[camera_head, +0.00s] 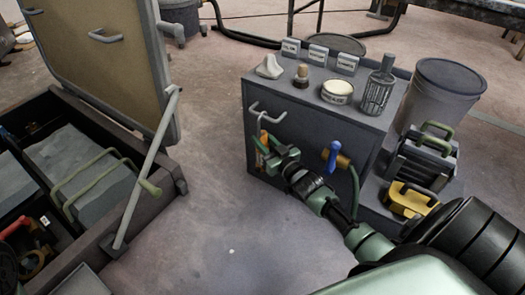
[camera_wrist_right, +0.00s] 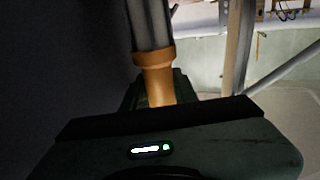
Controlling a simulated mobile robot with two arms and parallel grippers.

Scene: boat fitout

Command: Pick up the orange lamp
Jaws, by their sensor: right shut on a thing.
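The orange lamp (camera_head: 262,158) is at the left side of the dark cabinet, below a light hook (camera_head: 266,111), mostly hidden behind my right gripper (camera_head: 276,158). In the right wrist view the lamp (camera_wrist_right: 158,82) shows as an orange handle and collar with a grey barrel above. My right gripper (camera_wrist_right: 157,104) is shut on the orange handle. Whether the lamp still hangs on the hook I cannot tell. My left gripper is not in view.
The cabinet (camera_head: 310,111) carries a tin (camera_head: 337,92), a caged lantern (camera_head: 378,88) and small labelled blocks. A blue-handled valve (camera_head: 333,155) sticks out of its front. An open chest (camera_head: 155,205) stands left, with clear floor between.

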